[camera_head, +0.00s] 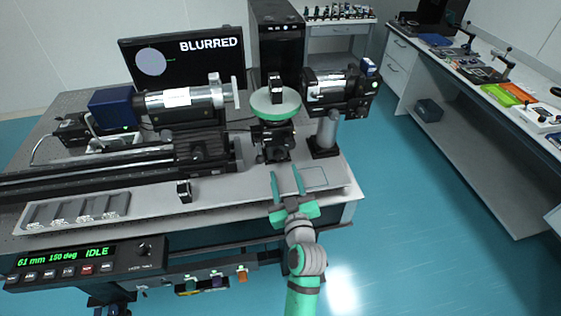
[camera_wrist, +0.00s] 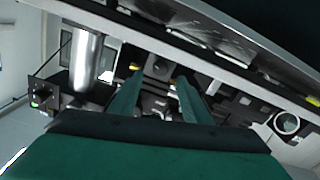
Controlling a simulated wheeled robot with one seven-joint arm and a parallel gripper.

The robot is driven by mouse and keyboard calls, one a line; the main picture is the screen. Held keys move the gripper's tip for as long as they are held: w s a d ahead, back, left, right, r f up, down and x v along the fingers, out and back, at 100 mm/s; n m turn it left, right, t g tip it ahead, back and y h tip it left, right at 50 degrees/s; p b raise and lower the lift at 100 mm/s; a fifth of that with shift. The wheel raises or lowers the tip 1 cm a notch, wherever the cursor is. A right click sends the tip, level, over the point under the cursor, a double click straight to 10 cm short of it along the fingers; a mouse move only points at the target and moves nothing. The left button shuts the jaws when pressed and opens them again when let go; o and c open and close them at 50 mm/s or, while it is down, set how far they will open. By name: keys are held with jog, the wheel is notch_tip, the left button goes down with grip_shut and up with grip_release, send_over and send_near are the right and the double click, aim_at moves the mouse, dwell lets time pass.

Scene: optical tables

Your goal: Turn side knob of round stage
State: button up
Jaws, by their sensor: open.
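The round stage (camera_head: 275,104) has a green-rimmed disc with a small black block on top. It stands on a black mount (camera_head: 274,142) in the middle of the optical table. My gripper (camera_head: 288,180) is open and empty in front of the mount, near the table's front edge, apart from the stage. I cannot tell for sure whether this is the side knob.
A camera-like unit on a post (camera_head: 328,132) stands close right of the stage. A lens tube (camera_head: 185,97) on a rail is to the left. A monitor (camera_head: 186,62) reading BLURRED is behind. A control box (camera_head: 85,262) reading IDLE is at the front left.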

aim_at(279, 158)
jog(key=shift+w+a, duration=0.2)
jog(key=shift+w, duration=0.85)
jog(key=shift+w+a, duration=0.2)
jog(key=shift+w, duration=0.8)
jog(key=shift+w+a, duration=0.2)
jog(key=shift+w, duration=0.85)
jog(key=c, duration=1)
